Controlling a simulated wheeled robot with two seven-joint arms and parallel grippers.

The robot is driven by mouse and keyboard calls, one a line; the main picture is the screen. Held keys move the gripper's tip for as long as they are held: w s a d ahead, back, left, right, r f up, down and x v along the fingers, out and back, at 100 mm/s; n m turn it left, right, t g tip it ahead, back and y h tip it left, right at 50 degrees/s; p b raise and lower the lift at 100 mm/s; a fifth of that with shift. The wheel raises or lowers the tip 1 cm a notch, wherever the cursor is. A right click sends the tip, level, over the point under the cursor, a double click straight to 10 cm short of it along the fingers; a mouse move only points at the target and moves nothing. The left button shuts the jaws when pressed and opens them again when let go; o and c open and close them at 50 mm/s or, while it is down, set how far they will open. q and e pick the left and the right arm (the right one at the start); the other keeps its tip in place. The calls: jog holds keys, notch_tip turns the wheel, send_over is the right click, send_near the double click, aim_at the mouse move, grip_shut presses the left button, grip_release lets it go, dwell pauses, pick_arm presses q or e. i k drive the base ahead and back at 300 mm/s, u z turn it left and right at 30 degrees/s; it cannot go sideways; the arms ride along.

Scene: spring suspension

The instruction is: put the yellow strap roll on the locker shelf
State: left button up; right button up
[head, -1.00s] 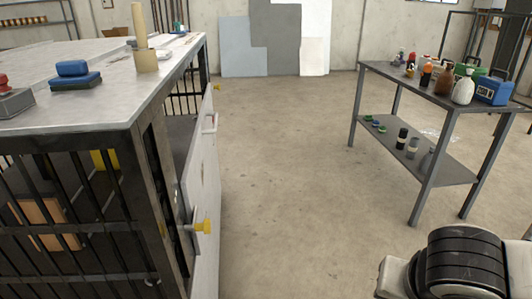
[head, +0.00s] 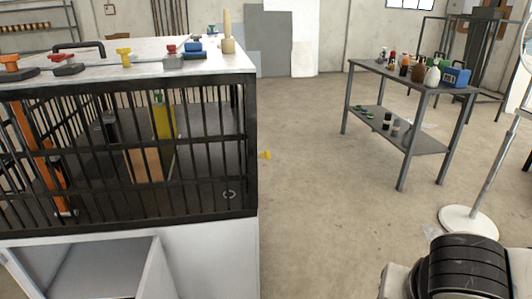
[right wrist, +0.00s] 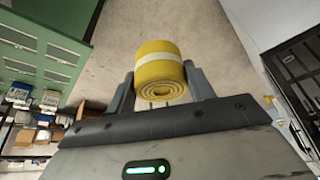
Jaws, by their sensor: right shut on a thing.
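The yellow strap roll (right wrist: 162,75), with a pale band around it, is between the fingers of my right gripper (right wrist: 160,88) in the right wrist view. The gripper is shut on it and holds it up off any surface. In the head view only a dark part of my right arm shows at the lower right; the roll and gripper are out of that view. My left gripper is in neither view. No locker shelf can be named for certain. A green cabinet (right wrist: 35,50) stands at the left in the right wrist view.
A barred cabinet (head: 250,150) with a tool-covered top stands at left, above a white open compartment (head: 90,265). A grey table (head: 425,87) with bottles and a blue box is at right. A white round stand base (head: 468,221) is nearby. Floor (head: 320,200) between them is clear.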

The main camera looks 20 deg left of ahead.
aim_at(105, 276)
jog(key=k, duration=0.35)
jog(key=z, duration=1.85)
jog(key=k, duration=1.15)
jog(key=z, duration=1.45)
jog(key=k, duration=0.95)
jog(key=u, duration=4.85)
jog(key=i, duration=0.65)
jog(key=u, duration=0.05)
